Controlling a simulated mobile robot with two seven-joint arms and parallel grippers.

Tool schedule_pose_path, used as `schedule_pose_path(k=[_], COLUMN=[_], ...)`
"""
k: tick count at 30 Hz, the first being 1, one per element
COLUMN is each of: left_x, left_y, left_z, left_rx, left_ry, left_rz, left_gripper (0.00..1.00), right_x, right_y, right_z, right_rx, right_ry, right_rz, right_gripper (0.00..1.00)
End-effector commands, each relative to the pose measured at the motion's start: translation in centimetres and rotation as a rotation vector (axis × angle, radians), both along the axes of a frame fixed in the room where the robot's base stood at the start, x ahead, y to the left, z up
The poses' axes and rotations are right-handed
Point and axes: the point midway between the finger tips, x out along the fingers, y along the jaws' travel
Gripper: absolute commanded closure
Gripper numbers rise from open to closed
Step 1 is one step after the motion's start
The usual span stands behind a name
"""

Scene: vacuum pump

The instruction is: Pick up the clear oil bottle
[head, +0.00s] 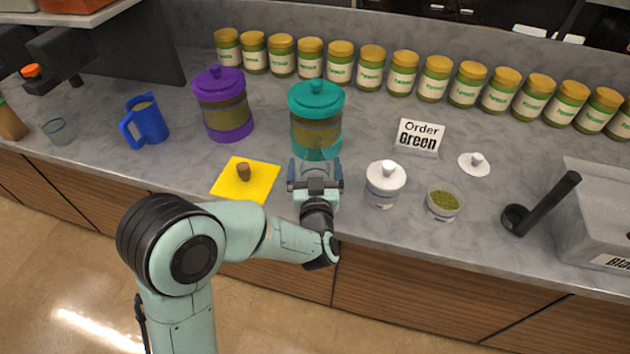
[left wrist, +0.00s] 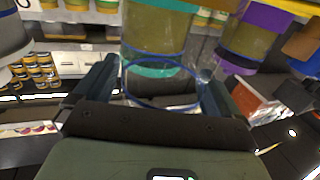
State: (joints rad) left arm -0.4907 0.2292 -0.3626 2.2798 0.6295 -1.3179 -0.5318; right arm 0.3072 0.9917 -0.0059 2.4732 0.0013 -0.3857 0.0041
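I see no clear oil bottle in either view. My left gripper (head: 315,172) is low in front of the teal-lidded jar (head: 316,115), near the counter's front edge. In the left wrist view, a clear cup with a blue rim (left wrist: 160,103) sits between the fingers of the left gripper (left wrist: 160,85). The fingers flank the cup closely and appear shut on it. The cup's lower part is hidden by the gripper. The teal-lidded jar stands just beyond the cup. My right gripper is not in view.
A purple-lidded jar (head: 222,108), blue mug (head: 146,122) and another clear glass (head: 58,131) stand to the left. A yellow cloth (head: 262,182) bears a brown knob. A white-lidded jar (head: 383,185), dish of green powder (head: 442,204) and "Order Green" sign (head: 417,137) are right.

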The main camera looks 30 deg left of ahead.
Motion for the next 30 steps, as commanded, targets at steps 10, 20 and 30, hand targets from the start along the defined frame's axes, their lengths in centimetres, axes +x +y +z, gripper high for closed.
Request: schedule_pose_path(k=[10, 20, 30], left_x=[0.0, 0.0, 0.0], left_y=[0.0, 0.0, 0.0], left_z=[0.1, 1.5, 9.9], left_rx=[-0.001, -0.003, -0.005], left_ry=[-0.003, -0.007, -0.013], left_rz=[0.0, 0.0, 0.0], left_gripper=[0.7, 0.7, 0.7], right_x=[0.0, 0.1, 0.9], right_y=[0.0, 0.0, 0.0], right_z=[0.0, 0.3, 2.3], right_rx=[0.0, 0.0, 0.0], right_ry=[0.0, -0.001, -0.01], right_rz=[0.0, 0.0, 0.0], right_gripper=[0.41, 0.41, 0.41])
